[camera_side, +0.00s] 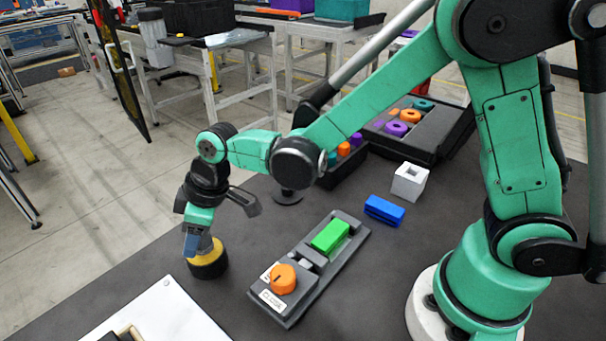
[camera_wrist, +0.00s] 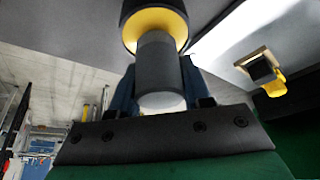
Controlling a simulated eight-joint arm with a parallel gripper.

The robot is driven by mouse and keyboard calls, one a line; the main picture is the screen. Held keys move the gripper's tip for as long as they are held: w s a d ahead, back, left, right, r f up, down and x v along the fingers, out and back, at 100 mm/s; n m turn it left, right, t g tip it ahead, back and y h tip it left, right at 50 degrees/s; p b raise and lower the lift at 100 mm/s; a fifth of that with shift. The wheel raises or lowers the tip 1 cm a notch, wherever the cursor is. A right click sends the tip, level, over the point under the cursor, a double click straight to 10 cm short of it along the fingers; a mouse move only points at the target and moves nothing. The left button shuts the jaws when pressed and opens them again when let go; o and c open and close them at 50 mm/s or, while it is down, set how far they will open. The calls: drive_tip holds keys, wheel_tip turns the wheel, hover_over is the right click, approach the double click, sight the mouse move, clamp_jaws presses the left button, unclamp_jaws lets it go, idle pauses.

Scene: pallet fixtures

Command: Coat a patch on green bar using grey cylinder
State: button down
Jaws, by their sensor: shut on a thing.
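My gripper (camera_side: 200,246) points down at the left of the dark table, its blue fingers shut. In the wrist view the fingers (camera_wrist: 158,90) hold a grey cylinder (camera_wrist: 157,65) with a pale near end. The cylinder's far end meets a round black pot with a yellow top (camera_side: 208,268), which also shows in the wrist view (camera_wrist: 136,28). I cannot tell how deep the end sits in it. The green bar (camera_side: 330,236) lies in a grey fixture (camera_side: 290,312), to the right of my gripper, with nothing on top of it.
The fixture has an orange knob (camera_side: 282,279) and a label at its near end. A blue block (camera_side: 384,210) and a white hollow cube (camera_side: 409,182) stand right of it. A white board (camera_side: 160,315) lies at the front left. Black bins (camera_side: 425,125) of coloured parts stand behind.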

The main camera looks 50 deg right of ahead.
drive_tip(key=c, duration=1.5)
unclamp_jaws()
drive_tip(key=shift+f, duration=0.45)
drive_tip(key=shift+r, duration=3.55)
clamp_jaws()
drive_tip(key=shift+d, duration=0.1)
